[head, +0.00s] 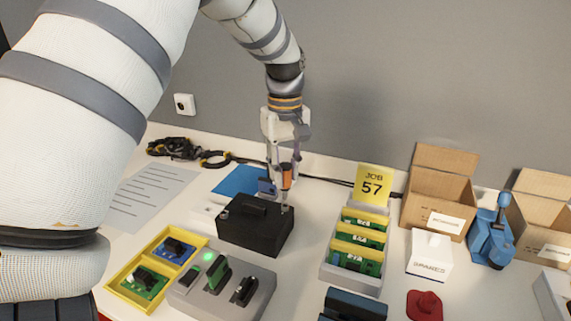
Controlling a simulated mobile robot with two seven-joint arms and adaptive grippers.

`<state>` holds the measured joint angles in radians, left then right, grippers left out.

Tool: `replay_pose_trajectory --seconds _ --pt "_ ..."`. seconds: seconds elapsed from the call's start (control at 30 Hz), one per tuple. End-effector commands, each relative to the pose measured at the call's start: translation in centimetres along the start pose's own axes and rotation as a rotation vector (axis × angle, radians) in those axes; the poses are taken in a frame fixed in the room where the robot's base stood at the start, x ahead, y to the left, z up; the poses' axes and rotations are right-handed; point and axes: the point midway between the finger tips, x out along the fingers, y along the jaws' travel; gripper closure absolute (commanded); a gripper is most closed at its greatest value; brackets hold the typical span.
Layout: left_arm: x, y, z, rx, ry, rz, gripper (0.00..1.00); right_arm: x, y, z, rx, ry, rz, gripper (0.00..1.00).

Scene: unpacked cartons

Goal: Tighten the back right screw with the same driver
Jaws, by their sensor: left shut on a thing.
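The black box (252,228) sits on the white table, with a raised bar on its lid. My left gripper (284,163) is above the box's back right corner, shut on an orange-handled driver (287,178). The driver stands close to upright, its tip down at that corner of the lid. The screw under the tip is too small to make out, and I cannot tell whether the tip is seated in it. My right gripper is not in view.
A grey fixture (262,295) with a green light and a yellow tray (116,281) stand in front of the box. A board rack (327,272) with a JOB 57 card (373,184) is right.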

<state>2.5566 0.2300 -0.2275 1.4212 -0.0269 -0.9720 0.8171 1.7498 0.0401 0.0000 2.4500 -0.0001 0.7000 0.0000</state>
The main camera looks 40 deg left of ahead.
Motion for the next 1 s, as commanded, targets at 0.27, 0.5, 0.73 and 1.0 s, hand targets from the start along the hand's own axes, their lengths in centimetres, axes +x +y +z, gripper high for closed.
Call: replay_pose_trajectory --seconds 0.27,0.5,0.73,1.0 --pt "0.3 0.0 0.0 0.001 0.000 0.000 1.00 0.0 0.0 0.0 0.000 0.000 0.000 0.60" --pt "0.8 0.0 0.0 0.001 -0.001 0.000 1.00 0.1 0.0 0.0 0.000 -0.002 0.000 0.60" --pt "1.3 0.0 0.0 0.001 -0.001 -0.001 1.00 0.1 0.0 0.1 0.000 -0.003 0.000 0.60" --pt "1.8 0.0 0.0 0.001 -0.001 0.000 1.00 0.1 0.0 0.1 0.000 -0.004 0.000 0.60"
